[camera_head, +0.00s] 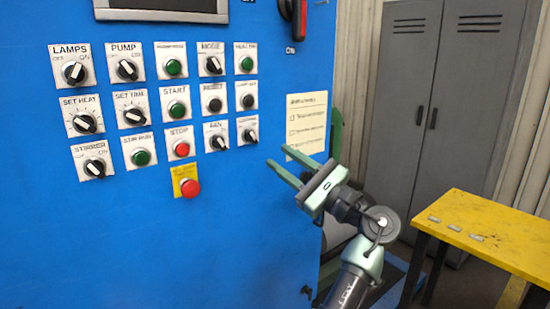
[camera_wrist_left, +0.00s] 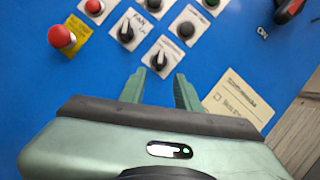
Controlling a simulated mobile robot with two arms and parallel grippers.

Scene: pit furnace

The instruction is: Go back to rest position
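My left gripper (camera_head: 276,156) is in front of the blue control panel (camera_head: 230,230), below and right of the lowest right knob (camera_head: 249,135). Its two green fingers are apart with nothing between them. In the left wrist view the open fingertips (camera_wrist_left: 158,82) point at the panel, and the black knob (camera_wrist_left: 160,60) shows just beyond them. I cannot tell how far the tips are from the panel surface. My right gripper is in neither view.
The panel carries several knobs and buttons, with a red emergency button (camera_head: 190,187) on a yellow plate. A paper note (camera_head: 306,122) is right of them. A yellow table (camera_head: 500,225) with small grey pieces stands at right, before a grey locker (camera_head: 440,110).

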